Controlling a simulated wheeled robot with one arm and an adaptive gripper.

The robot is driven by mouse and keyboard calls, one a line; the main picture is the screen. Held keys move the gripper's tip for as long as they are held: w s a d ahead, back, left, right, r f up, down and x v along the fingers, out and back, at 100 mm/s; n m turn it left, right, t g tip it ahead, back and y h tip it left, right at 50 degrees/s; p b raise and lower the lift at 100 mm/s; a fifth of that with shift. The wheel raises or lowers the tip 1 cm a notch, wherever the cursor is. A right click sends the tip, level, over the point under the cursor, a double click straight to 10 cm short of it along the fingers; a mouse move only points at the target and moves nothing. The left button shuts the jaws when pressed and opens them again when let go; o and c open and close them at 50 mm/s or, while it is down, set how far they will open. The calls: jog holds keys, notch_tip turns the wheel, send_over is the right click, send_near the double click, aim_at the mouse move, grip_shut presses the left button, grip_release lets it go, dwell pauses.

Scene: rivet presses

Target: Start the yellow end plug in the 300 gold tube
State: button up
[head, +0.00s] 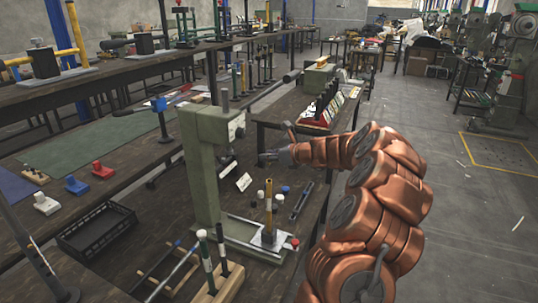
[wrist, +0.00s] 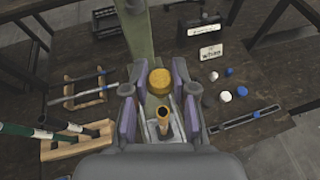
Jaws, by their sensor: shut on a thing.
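The gold tube (head: 268,208) stands upright on the base of the green press in the head view. Its open top shows in the wrist view (wrist: 163,114), below the plug in the picture. My gripper (head: 268,157) is above and near the tube, with a gap between them in the head view. In the wrist view my gripper (wrist: 160,78) is shut on the round yellow end plug (wrist: 159,82), which sits between the fingertips. The plug is apart from the tube top. The plug's underside is hidden, and I cannot make it out in the head view.
The green press (head: 205,165) stands left of the tube. Loose white and blue plugs (wrist: 226,96) and a slotted rail (wrist: 240,124) lie to the right. A label card (wrist: 210,53) stands behind. Wooden racks with rods (head: 215,285) are at the front left.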

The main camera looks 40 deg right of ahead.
jog(key=shift+f+b, duration=1.25)
jog(key=shift+f, duration=1.65)
jog(key=shift+p, duration=1.2)
jog(key=shift+f+b, duration=0.5)
jog(key=shift+f, duration=0.7)
jog(key=o, duration=0.8)
jog(key=shift+s, duration=0.15)
jog(key=v, duration=1.1)
jog(key=shift+s+d+r, duration=0.15)
jog(key=shift+s+d, duration=0.05)
jog(key=shift+s, duration=0.15)
